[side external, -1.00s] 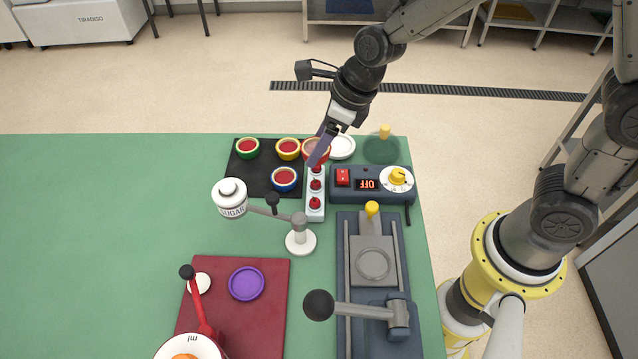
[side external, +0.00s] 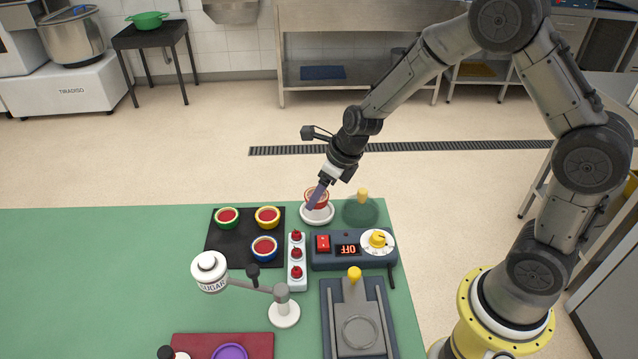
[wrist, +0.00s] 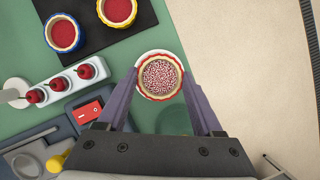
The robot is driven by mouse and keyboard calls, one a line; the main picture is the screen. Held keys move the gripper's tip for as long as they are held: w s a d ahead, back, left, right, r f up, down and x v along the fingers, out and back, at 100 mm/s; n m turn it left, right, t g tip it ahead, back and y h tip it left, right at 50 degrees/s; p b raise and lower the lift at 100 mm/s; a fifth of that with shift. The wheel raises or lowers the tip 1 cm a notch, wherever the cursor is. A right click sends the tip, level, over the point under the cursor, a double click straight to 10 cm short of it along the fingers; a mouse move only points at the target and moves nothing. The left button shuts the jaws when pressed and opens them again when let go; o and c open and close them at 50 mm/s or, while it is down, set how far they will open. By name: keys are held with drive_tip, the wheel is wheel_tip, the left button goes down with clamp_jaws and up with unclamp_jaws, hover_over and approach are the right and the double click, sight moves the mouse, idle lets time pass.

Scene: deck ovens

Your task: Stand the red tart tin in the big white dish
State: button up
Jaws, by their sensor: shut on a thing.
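The red tart tin (side external: 322,192) has a fluted red rim, with a pale crust and a speckled pink-and-white filling in the wrist view (wrist: 160,77). My gripper (side external: 317,195) is shut on it, one finger on each side. The tin is upright over the big white dish (side external: 329,218), at the far edge of the green table. In the wrist view a thin white edge of the dish (wrist: 158,53) shows around the tin. I cannot tell whether the tin's base touches the dish.
A black mat (side external: 222,247) with green, yellow and blue tins lies left. A white strip with red knobs (side external: 297,272) and a control box reading OFF (side external: 347,262) stand nearer. A dark green disc with a yellow knob (side external: 361,208) is just right of the dish.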

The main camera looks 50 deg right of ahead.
drive_tip(key=shift+f, duration=0.9)
drive_tip(key=shift+f, duration=0.55)
idle(0.9)
drive_tip(key=o, duration=1.3)
drive_tip(key=shift+c, duration=0.2)
drive_tip(key=v, duration=1.1)
drive_tip(key=s+a+r+n+t, duration=0.1)
drive_tip(key=s+r+n, duration=0.35)
drive_tip(key=r, duration=0.25)
drive_tip(key=s+r+n+t, duration=0.2)
drive_tip(key=s+r+n, duration=0.25)
drive_tip(key=r, duration=0.25)
drive_tip(key=s+d+f+n+g, duration=0.1)
drive_tip(key=s+n, duration=0.5)
drive_tip(key=n, duration=0.5)
drive_tip(key=s+f+n+h, duration=0.1)
drive_tip(key=s+n, duration=0.6)
drive_tip(key=n, duration=0.5)
drive_tip(key=shift+s+d+n+g, duration=0.3)
drive_tip(key=shift+s+d+g, duration=0.05)
drive_tip(key=shift+d+g, duration=0.05)
